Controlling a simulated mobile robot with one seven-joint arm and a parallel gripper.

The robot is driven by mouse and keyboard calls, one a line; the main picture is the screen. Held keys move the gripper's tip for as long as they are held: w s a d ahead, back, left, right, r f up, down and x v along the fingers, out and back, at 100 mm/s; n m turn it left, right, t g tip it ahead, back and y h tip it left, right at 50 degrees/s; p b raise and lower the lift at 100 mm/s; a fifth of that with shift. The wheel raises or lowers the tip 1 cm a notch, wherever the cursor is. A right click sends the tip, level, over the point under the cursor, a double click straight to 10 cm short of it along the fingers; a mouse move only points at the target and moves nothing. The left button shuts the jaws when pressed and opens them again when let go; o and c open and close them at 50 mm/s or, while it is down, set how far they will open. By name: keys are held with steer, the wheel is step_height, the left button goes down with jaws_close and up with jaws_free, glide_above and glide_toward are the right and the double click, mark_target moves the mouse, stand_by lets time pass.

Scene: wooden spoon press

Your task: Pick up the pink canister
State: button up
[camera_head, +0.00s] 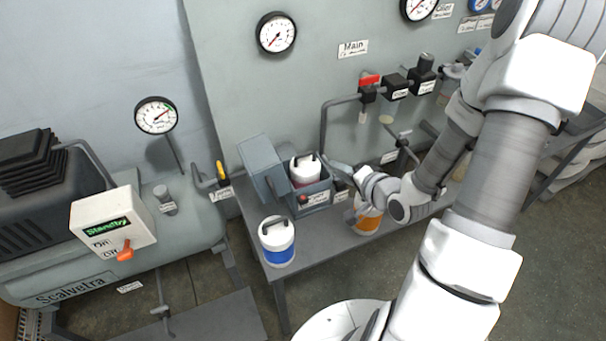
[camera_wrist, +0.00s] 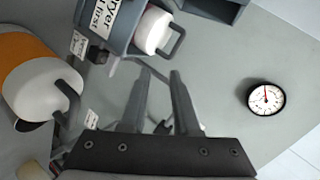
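The pink canister (camera_head: 304,172) has a white top with a dark handle and a pink band. It stands in an open grey box (camera_head: 313,197) with a raised lid on the bench; the box hides its lower part. In the wrist view, its white top and handle (camera_wrist: 153,31) show at the top, in the box. My gripper (camera_head: 337,170) is just to the right of the box in the head view. In the wrist view, its two fingers (camera_wrist: 161,74) are apart with nothing between them, and the canister is beyond their tips.
A blue-banded canister (camera_head: 277,243) stands on the bench's left end. An orange-banded canister (camera_head: 366,219) stands right of the box, partly behind my arm. Pipes and valves (camera_head: 396,88) line the panel behind. A wall gauge (camera_wrist: 266,97) shows in the wrist view.

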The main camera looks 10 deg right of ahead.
mark_target(307, 153)
steer(key=m+t+b, duration=0.1)
steer(key=b, duration=0.1)
steer(key=w+a+f+m+t+y+b, duration=0.1)
steer(key=m+b, duration=0.1)
steer(key=b, duration=0.1)
steer(key=f+m+t+b, duration=0.1)
steer(key=b, duration=0.1)
steer(key=shift+w+a+y, duration=0.3)
steer(key=shift+w, duration=0.1)
steer(key=b, duration=0.5)
steer(key=shift+w+a+f, duration=0.2)
steer(key=shift+w+a, duration=0.1)
steer(key=shift+w, duration=0.05)
steer(key=b+x, duration=0.2)
steer(key=x, duration=0.1)
steer(key=b+x, duration=0.1)
steer(key=x, duration=0.3)
steer(key=shift+w+r+b, duration=0.15)
steer(key=shift+r+b, duration=0.05)
steer(key=shift+b, duration=0.2)
steer(key=b+x, duration=0.1)
steer(key=x, duration=0.4)
steer(key=shift+a+f, duration=0.1)
